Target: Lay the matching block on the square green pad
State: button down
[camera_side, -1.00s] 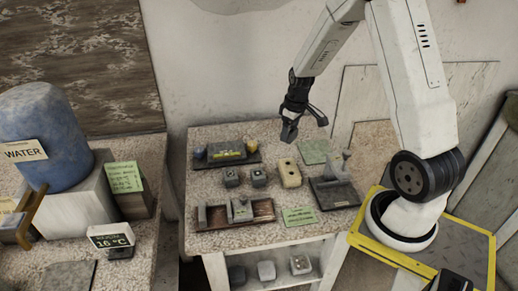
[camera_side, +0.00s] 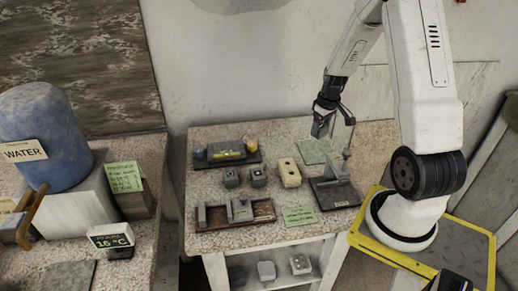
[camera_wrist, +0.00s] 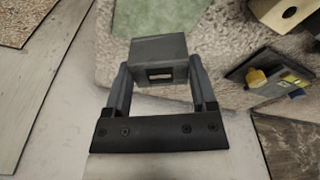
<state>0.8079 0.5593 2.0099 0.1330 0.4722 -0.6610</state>
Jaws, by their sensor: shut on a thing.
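My gripper (camera_side: 335,108) is shut on a grey block (camera_wrist: 158,58), which shows a pale rectangular recess in the wrist view. In the side view the held block (camera_side: 321,126) hangs in the air, in front of or above the square green pad (camera_side: 312,152); the exact height is unclear. The pad lies flat at the back right of the speckled table, and its visible part is bare. Two grey blocks (camera_side: 231,177) (camera_side: 258,177) and a cream block (camera_side: 289,173) stand mid-table.
A dark board (camera_side: 335,193) with a grey upright piece stands just in front of the pad. A dark tray (camera_side: 226,155) with yellow and blue items is at the back left. A brown tray (camera_side: 262,212) and a green card (camera_side: 299,216) lie along the front.

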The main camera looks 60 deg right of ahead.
jog(key=shift+f, duration=0.2)
jog(key=shift+f, duration=2.6)
jog(key=shift+f, duration=0.7)
grip_release()
jog(key=shift+r, duration=0.15)
jog(key=shift+r, duration=1.85)
jog(key=shift+a, duration=0.1)
